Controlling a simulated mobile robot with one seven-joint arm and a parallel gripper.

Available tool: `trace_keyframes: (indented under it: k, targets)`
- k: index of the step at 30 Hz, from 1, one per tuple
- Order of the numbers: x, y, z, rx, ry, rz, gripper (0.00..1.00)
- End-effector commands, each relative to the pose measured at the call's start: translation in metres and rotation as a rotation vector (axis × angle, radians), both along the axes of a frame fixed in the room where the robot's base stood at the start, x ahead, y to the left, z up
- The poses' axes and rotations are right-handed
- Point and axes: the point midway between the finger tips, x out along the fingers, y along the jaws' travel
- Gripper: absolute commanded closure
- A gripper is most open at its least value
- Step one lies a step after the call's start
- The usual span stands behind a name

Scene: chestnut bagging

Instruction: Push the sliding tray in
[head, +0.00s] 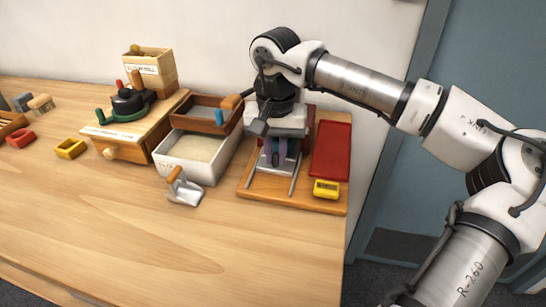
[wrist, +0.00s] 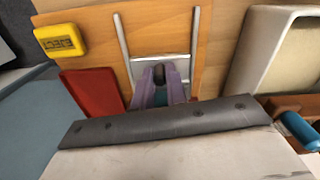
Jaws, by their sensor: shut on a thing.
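The sliding tray shows as a silver cross bar (wrist: 161,57) between two metal rails (wrist: 123,40) on a wooden base board (head: 318,203). The rails stick out from under a light-coloured machine (head: 291,119). My gripper (head: 279,158) points down between the rails, and its purple fingers (wrist: 160,80) are shut on a small dark knob (wrist: 158,72) at the bar. The rest of the tray is hidden by the fingers and the machine's dark edge (wrist: 170,121).
A red plate (head: 331,150) and a yellow EJECT block (head: 326,188) sit to the right on the board. A white bin (head: 206,169) of pale grains, a brown wooden tray (head: 181,121) and a metal scoop (head: 184,191) stand to the left. The front table is clear.

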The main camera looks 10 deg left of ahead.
Motion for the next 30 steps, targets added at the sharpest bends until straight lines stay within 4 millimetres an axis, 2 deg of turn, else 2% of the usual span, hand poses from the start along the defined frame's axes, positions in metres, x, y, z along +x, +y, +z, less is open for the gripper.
trace_keyframes:
  k: [4, 5, 9, 20, 23, 30]
  targets:
    - [0.000, 0.000, 0.001, 0.000, -0.001, 0.001, 1.00]
    - [-0.001, 0.000, 0.001, 0.000, -0.001, 0.001, 0.82]
    - [-0.001, 0.000, 0.000, 0.000, 0.000, 0.001, 0.64]
    - [0.000, 0.000, 0.005, -0.001, -0.001, 0.000, 0.64]
    - [0.000, 0.000, 0.017, 0.000, -0.002, 0.000, 0.64]
    - [0.000, 0.001, 0.071, 0.000, -0.002, -0.001, 0.64]
